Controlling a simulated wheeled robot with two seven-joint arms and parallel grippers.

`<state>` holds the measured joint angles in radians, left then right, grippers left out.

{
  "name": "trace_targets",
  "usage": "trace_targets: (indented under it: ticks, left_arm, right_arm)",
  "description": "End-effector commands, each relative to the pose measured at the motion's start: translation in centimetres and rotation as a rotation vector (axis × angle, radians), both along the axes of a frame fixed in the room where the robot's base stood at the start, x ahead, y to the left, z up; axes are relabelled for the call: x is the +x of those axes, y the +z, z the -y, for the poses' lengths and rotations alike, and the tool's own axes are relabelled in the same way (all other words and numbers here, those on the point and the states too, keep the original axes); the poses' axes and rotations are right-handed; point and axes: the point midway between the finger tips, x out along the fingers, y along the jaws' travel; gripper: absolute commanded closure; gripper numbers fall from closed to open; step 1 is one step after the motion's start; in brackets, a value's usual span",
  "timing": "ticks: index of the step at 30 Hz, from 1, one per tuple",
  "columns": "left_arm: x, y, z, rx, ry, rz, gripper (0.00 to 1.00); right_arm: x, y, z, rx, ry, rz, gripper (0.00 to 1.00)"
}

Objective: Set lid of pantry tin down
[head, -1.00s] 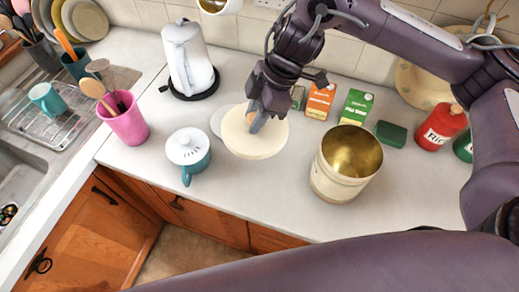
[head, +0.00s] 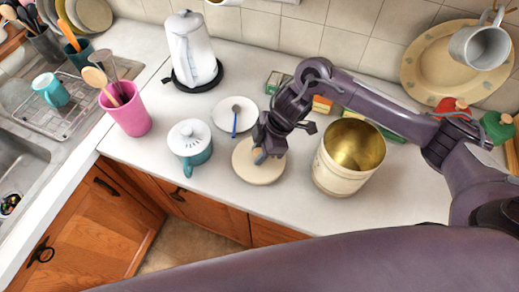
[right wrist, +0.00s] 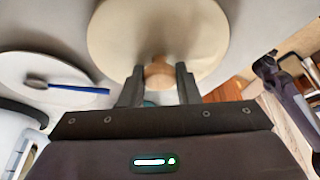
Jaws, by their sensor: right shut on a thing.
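The lid of the pantry tin is a round cream disc (head: 256,172) with a wooden knob. It is level, low over the counter just left of the tin; I cannot tell whether it touches the counter. My right gripper (head: 262,155) is shut on the knob from above. In the right wrist view the fingers (right wrist: 158,85) stand on either side of the wooden knob (right wrist: 158,73), with the lid (right wrist: 150,30) beyond. The cream pantry tin (head: 335,178) stands upright and open, its gold inside showing. My left gripper does not show in the head view.
A teal pot with white lid (head: 190,145) stands to the left. The counter's front edge is close in front of the lid.

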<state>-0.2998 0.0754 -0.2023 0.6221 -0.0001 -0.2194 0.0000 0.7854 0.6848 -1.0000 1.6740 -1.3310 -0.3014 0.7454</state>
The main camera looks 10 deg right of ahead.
Motion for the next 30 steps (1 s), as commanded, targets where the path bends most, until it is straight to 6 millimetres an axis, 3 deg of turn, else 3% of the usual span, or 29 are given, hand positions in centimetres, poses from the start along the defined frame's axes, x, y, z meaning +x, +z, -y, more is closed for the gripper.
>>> trace_targets:
  ticks: [13,14,18,30]
  left_arm:
    - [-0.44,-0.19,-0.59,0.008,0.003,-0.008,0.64]
    - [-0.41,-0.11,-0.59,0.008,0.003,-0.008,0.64]
    - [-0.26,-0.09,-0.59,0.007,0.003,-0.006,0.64]
    - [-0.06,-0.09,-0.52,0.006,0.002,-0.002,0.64]
  right_arm:
    - [0.01,-0.90,-0.02,0.000,0.000,0.001,0.94]
    - [0.02,-0.79,-0.02,0.000,0.000,0.001,0.67]
    - [0.02,-0.78,-0.01,0.000,0.000,0.001,0.49]
    - [0.11,0.08,0.26,0.000,0.000,0.004,0.49]
